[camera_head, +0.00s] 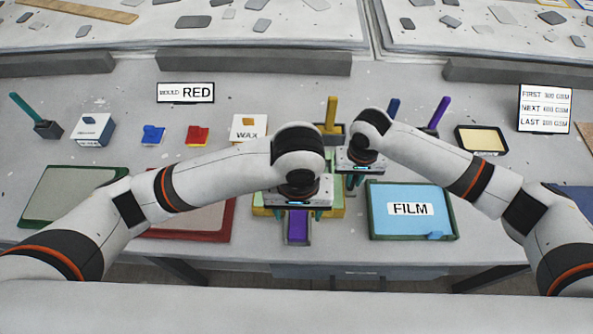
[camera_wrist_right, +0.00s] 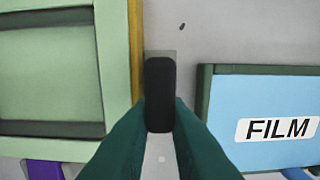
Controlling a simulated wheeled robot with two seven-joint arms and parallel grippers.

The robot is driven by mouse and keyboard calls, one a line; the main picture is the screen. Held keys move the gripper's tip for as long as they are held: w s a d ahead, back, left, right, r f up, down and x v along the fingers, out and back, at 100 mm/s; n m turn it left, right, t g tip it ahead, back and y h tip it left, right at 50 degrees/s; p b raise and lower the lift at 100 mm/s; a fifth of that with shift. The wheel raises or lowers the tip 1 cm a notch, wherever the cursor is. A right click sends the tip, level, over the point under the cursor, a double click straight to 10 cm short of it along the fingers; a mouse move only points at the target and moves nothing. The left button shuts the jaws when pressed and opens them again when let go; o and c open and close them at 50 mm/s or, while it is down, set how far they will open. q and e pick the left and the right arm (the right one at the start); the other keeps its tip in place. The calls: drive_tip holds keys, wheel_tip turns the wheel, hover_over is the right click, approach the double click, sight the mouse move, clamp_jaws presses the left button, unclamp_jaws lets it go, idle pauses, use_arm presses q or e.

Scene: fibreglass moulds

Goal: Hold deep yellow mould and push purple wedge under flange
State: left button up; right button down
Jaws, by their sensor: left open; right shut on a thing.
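The deep yellow mould (camera_head: 335,206) is mostly hidden under my left gripper; its pale green-yellow edges show on both sides. In the right wrist view its pale green flange (camera_wrist_right: 116,60) and a thin yellow edge lie at left. The purple wedge (camera_head: 298,228) lies in a grey channel at the mould's front; a purple bit (camera_wrist_right: 44,170) shows in the right wrist view. I cannot tell how far under the flange it reaches. My left gripper (camera_head: 297,212) is open, fingers spread above the mould. My right gripper (camera_wrist_right: 160,115) is shut on a dark rounded block (camera_wrist_right: 158,90), beside the mould's right edge.
A green-framed blue FILM tray (camera_head: 380,228) stands close right of the mould. A red-framed tray (camera_head: 222,232) lies left. Behind are a WAX box (camera_head: 246,134) and a yellow-handled tool (camera_head: 331,112). A purple-handled tool (camera_head: 439,113) stands behind my right arm.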

drive_tip(key=c, duration=1.3)
unclamp_jaws()
wheel_tip(320, 180, up, 12)
drive_tip(key=shift+r, duration=0.1)
